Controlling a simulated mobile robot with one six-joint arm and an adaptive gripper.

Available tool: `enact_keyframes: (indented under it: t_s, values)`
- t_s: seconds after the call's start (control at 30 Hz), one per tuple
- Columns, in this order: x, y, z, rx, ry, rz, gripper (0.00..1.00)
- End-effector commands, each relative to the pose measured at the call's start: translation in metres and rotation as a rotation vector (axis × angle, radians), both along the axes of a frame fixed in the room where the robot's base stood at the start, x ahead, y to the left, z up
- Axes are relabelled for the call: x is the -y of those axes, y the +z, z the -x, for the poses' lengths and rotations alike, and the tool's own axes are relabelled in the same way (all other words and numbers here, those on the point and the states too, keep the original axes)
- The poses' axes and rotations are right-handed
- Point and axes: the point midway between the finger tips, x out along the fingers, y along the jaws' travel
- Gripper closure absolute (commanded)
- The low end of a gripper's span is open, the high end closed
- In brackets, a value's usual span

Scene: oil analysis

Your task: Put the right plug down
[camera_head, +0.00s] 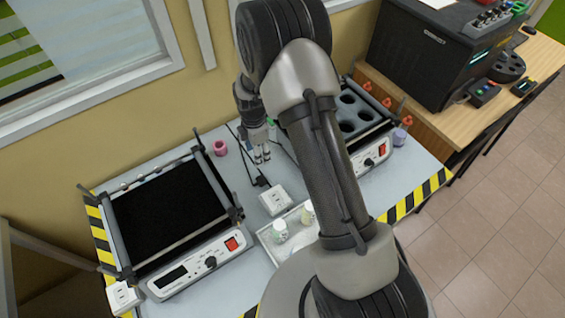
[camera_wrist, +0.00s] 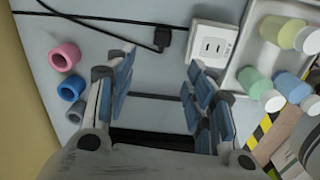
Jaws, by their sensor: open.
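A black plug (camera_head: 262,182) with a black cable lies on the grey table, just beside a white socket box (camera_head: 275,199). In the wrist view, the plug (camera_wrist: 163,39) is close to the left side of the socket box (camera_wrist: 211,43) and outside its visible slots; I cannot tell whether they touch. My gripper (camera_head: 262,154) is above the table, behind the plug in the head view. In the wrist view, my gripper (camera_wrist: 162,75) has its blue-padded fingers spread wide, with no plug between them. A thin dark line crosses between the fingers.
A tray (camera_head: 264,236) with several capped bottles stands beside the socket box. A black-topped heater (camera_head: 165,210) is at left, and a block with round holes (camera_head: 352,115) at right. Pink (camera_wrist: 64,56), blue (camera_wrist: 72,88) and grey rings (camera_wrist: 76,111) stand near the wall.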

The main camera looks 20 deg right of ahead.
Motion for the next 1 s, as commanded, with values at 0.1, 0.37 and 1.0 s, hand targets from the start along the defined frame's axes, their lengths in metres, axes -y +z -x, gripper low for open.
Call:
enact_keyframes:
  t_s: [0.1, 0.37, 1.0]
  values:
    - [0.000, 0.063, 0.003, 0.047, -0.147, -0.006, 0.51]
    - [0.001, 0.181, 0.046, 0.125, -0.506, -0.043, 0.51]
    - [0.001, 0.325, 0.234, 0.275, -1.372, -0.258, 0.51]
